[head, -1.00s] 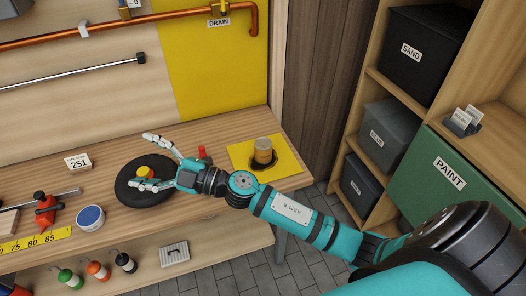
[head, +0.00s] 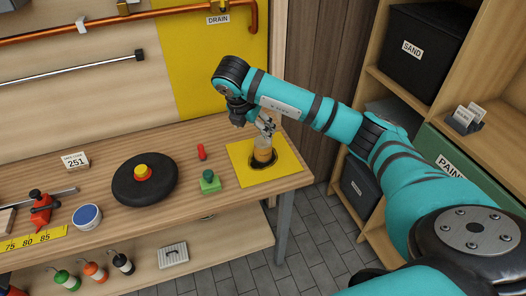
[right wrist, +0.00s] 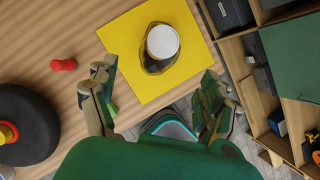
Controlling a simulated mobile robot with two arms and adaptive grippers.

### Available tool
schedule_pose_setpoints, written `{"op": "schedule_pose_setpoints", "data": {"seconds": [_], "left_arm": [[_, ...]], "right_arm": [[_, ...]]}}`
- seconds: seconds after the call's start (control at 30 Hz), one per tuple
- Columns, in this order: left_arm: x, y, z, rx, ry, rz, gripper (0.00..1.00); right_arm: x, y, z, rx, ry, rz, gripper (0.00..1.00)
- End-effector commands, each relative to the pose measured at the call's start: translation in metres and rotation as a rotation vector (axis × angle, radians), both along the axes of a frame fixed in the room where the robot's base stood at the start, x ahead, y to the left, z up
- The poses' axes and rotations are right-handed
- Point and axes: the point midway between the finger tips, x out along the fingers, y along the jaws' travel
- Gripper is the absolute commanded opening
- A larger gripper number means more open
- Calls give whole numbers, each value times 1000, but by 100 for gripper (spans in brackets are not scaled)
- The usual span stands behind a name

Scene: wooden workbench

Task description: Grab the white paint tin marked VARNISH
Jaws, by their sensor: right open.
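A white tin with a blue lid (head: 88,216) stands on the workbench at the left in the head view; I cannot read any marking on it. An amber-sided container (head: 262,152) stands on a yellow sheet at the right end of the bench. Its round white top (right wrist: 163,41) shows in the right wrist view, with no readable word. My right gripper (head: 265,126) is open and empty, pointing down just above this container and partly covering it. Its spread fingers (right wrist: 157,95) show below the container in the right wrist view. My left gripper is not in view.
The yellow sheet (head: 284,168) has a dark patch around the container. A green block (head: 210,183), a small red item (head: 201,152) and a black disc (head: 128,191) with a red and yellow knob lie to the left. Shelving with bins (head: 430,50) stands at the right.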

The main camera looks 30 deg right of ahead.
Motion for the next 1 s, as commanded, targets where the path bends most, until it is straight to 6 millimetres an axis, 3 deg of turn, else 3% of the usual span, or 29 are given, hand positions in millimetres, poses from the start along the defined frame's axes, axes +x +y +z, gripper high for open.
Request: {"op": "schedule_pose_setpoints", "data": {"seconds": [0.03,0.3,0.43,0.73,1.0], "left_arm": [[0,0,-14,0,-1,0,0],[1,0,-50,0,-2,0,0],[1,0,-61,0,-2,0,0],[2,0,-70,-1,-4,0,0],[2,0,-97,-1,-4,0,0]], "right_arm": [[2,-4,-19,0,3,-2,82],[14,-23,-74,3,3,1,82],[18,-29,-90,3,2,2,82],[21,-36,-105,4,2,4,82],[28,-51,-142,4,2,4,82]]}}
